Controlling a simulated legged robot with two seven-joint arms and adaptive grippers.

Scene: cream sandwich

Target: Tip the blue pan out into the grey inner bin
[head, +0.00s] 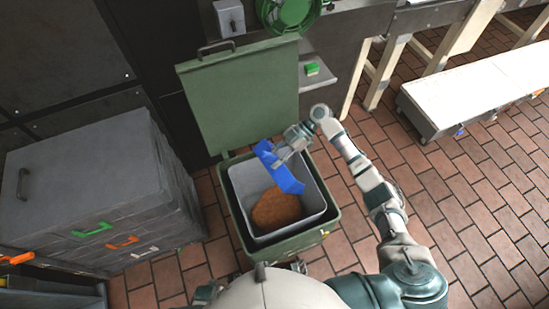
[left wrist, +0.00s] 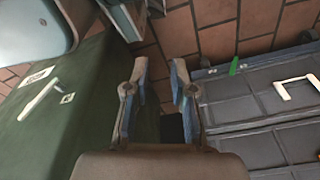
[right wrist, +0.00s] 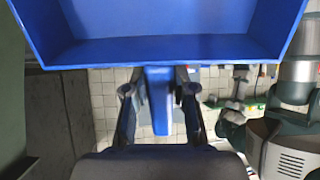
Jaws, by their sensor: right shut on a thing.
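The blue pan (head: 287,180) is tilted steeply over the grey inner bin (head: 317,190). My right gripper (head: 281,155) is shut on the pan's handle, which shows between its fingers in the right wrist view (right wrist: 160,105). In that view the visible inside of the pan (right wrist: 165,48) looks empty. A brown heap (head: 275,209) lies in the inner bin below the pan. The inner bin sits inside a green bin (head: 237,222). My left gripper (left wrist: 159,75) is open and empty in the left wrist view, beside a dark green surface.
The green bin's lid (head: 240,95) stands open behind it. A grey cabinet (head: 80,190) with coloured handles stands to the left. A small ledge with a green block (head: 312,69) is behind. A white-topped bench (head: 480,90) is at right. Tiled floor between is clear.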

